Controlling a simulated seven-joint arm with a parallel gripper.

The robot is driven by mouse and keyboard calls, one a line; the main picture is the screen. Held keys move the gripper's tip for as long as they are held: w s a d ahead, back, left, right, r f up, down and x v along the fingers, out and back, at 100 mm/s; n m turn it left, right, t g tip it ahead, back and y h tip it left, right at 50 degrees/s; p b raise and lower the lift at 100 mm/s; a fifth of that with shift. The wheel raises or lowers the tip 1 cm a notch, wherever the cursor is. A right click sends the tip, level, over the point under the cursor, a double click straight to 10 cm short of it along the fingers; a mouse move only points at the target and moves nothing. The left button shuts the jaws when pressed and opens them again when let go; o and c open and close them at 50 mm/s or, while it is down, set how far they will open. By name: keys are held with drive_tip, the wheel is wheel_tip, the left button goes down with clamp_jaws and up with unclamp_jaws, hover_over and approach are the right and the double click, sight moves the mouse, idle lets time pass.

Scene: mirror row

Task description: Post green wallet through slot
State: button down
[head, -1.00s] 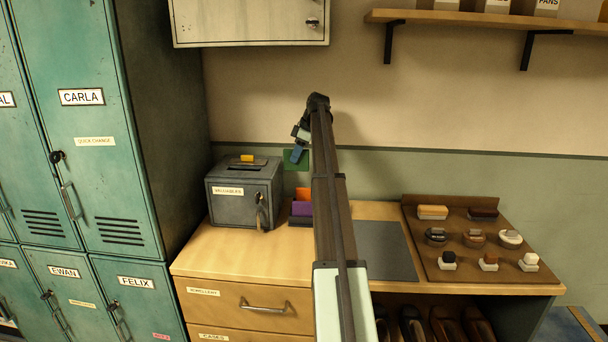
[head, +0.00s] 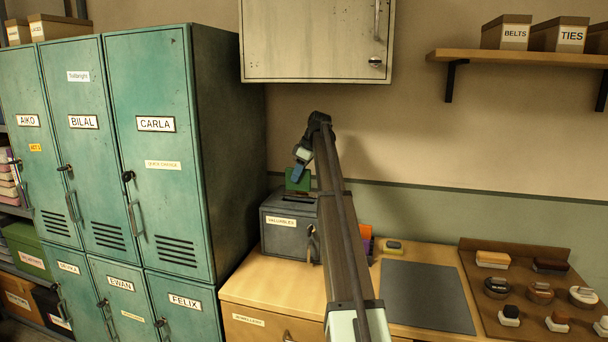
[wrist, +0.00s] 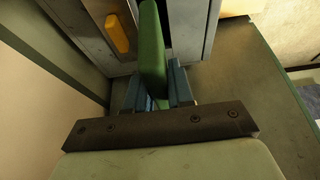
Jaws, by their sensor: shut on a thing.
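The green wallet (head: 298,180) is upright in my gripper (head: 300,168), whose blue fingers are shut on its upper part. It hangs over the top of the grey box labelled VALUABLES (head: 285,240). Its lower edge is close to the dark slot area on the lid; I cannot tell whether it touches or enters the slot. In the wrist view the wallet (wrist: 152,50) shows edge-on between the fingers (wrist: 156,90), with a yellow piece (wrist: 117,35) on the grey lid beside it. My arm covers the box's right side in the head view.
Teal lockers (head: 190,150) stand left of the box, and a wall cabinet (head: 315,40) hangs above. Right of my arm are an orange and purple item (head: 366,243), a grey mat (head: 425,295) and a brown board (head: 530,290) of brushes and tins.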

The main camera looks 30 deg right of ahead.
sight(298, 189)
drive_tip(key=shift+f, duration=0.15)
drive_tip(key=shift+f, duration=2.85)
drive_tip(key=shift+c, duration=0.4)
unclamp_jaws()
drive_tip(key=shift+o, duration=0.4)
drive_tip(key=shift+d, duration=0.1)
drive_tip(key=shift+r, duration=0.15)
